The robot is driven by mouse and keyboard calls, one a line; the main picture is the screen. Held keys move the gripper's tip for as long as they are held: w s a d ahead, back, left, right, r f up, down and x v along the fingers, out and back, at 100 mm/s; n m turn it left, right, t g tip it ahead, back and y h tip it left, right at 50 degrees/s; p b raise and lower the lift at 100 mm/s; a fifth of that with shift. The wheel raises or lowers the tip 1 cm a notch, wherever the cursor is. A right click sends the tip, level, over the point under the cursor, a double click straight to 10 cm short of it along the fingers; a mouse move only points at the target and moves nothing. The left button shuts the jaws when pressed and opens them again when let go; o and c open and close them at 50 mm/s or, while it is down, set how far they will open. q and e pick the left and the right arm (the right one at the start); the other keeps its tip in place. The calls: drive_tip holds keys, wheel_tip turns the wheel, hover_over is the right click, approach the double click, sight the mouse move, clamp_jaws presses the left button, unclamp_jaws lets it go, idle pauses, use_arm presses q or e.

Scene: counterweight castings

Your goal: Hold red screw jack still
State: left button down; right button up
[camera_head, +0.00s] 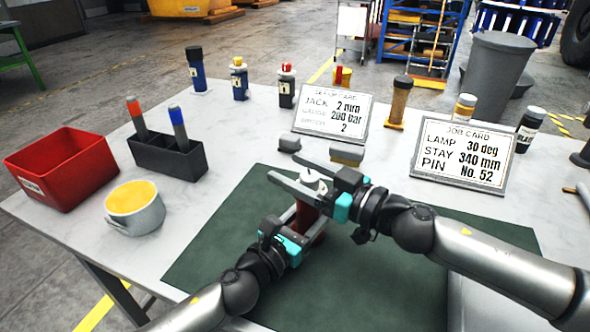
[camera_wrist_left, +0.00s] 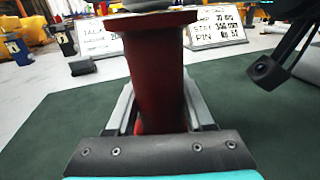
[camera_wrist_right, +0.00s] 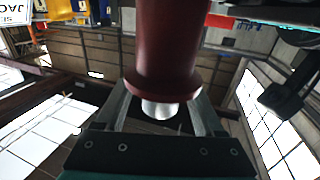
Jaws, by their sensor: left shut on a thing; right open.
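The red screw jack (camera_head: 305,218) stands on the dark green mat (camera_head: 215,240), mostly hidden behind my grippers in the head view. In the left wrist view its red body (camera_wrist_left: 156,75) rises upright between the fingers of my left gripper (camera_wrist_left: 158,98), which is shut on it below the flange. My right gripper (camera_head: 291,169) is open at the jack's top, its fingers on either side of the pale screw head. In the right wrist view the silver screw end (camera_wrist_right: 160,109) shows between the spread fingers; I cannot tell whether they touch it.
A setup card (camera_head: 333,110) reads jack 2 mm, 200 bar; a job card (camera_head: 461,155) stands to its right. A red bin (camera_head: 62,165), dark pen holder (camera_head: 165,158) and yellow-filled cup (camera_head: 135,207) stand left. Several bottles line the back. The mat's left part is clear.

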clamp_jaws()
idle(0.7)
